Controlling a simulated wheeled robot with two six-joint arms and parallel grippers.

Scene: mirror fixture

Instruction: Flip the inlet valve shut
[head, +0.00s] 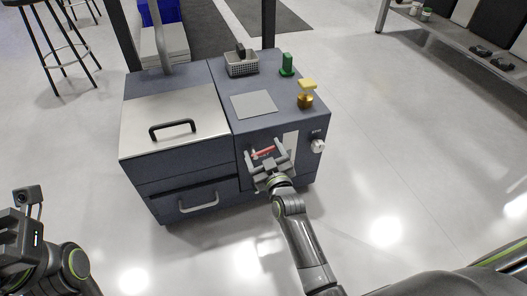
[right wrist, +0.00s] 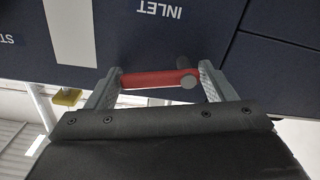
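The inlet valve is a red lever (head: 263,153) on the front face of the dark blue cabinet (head: 222,68). In the right wrist view the red lever (right wrist: 150,79) lies crosswise beneath the upside-down INLET label (right wrist: 160,10), with a grey round pivot (right wrist: 188,81) near its right end. My right gripper (head: 267,158) is open at the lever, with one finger beyond each end. The right wrist view shows this gripper (right wrist: 158,85) spread around it; I cannot tell if a finger touches. My left arm shows at the lower left, its fingers out of view.
A white knob (head: 318,146) is right of the lever. A drawer handle (head: 198,204) protrudes at front left. Floor at right is clear.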

